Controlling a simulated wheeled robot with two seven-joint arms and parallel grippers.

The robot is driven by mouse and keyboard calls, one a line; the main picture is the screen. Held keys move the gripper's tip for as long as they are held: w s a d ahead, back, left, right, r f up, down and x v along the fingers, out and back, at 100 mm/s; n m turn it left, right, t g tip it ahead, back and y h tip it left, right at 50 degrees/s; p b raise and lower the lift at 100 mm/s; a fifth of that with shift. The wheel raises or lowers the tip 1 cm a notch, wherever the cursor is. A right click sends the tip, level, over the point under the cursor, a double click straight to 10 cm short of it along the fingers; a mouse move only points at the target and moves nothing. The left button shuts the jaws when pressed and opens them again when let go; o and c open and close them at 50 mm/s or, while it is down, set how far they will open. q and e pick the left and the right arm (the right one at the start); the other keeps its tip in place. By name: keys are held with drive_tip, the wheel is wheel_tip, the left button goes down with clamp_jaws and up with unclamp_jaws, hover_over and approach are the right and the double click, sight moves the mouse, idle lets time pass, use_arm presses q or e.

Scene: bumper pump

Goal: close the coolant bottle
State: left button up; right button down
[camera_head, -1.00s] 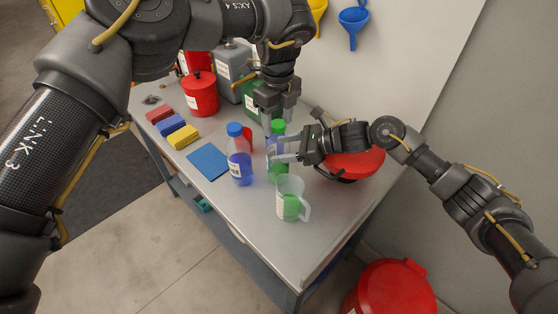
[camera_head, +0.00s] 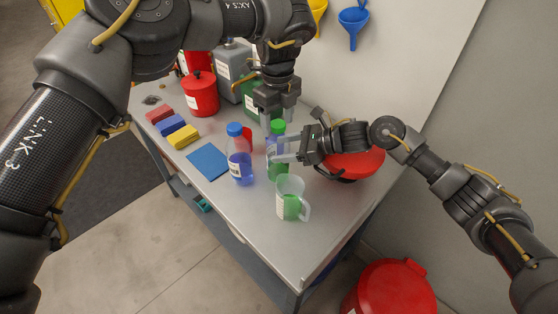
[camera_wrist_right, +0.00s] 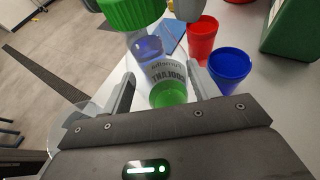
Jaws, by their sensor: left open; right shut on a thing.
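My right gripper (camera_head: 274,158) is shut on the bottle's body from the right. My left gripper (camera_head: 275,122) points down from above, open, with its fingers on either side of the cap.
A blue-capped bottle (camera_head: 240,165) stands just left, and a clear measuring jug (camera_head: 290,201) stands in front. A red funnel or bowl (camera_head: 358,164) is at the right. Red and blue cups (camera_wrist_right: 202,38) show in the wrist view. The bench's front right is clear.

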use_arm(q)
wheel_tip(320, 180, up, 12)
idle(0.6)
use_arm(e)
drive_tip(key=shift+c, duration=1.5)
unclamp_jaws()
